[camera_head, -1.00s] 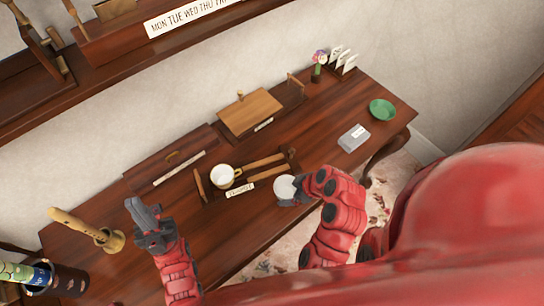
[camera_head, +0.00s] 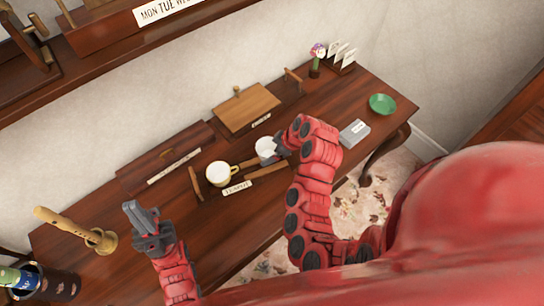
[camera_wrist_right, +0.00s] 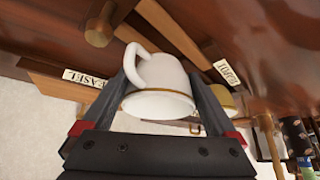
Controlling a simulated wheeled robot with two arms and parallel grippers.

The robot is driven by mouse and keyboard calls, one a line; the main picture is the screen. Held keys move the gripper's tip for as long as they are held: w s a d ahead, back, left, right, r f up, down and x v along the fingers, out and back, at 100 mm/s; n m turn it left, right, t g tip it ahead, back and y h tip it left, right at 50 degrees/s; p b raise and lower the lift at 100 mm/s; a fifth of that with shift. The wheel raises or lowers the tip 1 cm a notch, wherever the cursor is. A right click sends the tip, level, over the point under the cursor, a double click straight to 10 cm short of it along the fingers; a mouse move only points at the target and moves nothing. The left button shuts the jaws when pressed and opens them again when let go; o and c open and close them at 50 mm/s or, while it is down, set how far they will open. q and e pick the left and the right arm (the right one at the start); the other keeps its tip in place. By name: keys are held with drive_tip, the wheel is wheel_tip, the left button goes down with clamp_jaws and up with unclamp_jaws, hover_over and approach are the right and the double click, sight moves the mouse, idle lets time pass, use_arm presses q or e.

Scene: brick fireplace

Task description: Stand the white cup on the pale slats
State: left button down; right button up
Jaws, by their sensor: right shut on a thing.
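The white cup (camera_head: 265,147) is in my right gripper (camera_head: 277,150), above the right part of the slatted stand. In the right wrist view the white cup (camera_wrist_right: 160,85) sits between the two fingers, its handle at upper left. Pale slats (camera_head: 250,163) show beside and below the cup, partly hidden by it and the gripper. I cannot tell whether the cup touches them.
A grey box (camera_head: 354,133) and a green bowl (camera_head: 383,104) lie to the right. The desk front (camera_head: 215,235) is clear.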

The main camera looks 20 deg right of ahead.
drive_tip(key=shift+f+p, duration=1.1)
drive_tip(key=shift+f, duration=0.65)
drive_tip(key=shift+f, duration=0.1)
drive_tip(key=o, duration=1.1)
drive_tip(key=shift+r, duration=0.2)
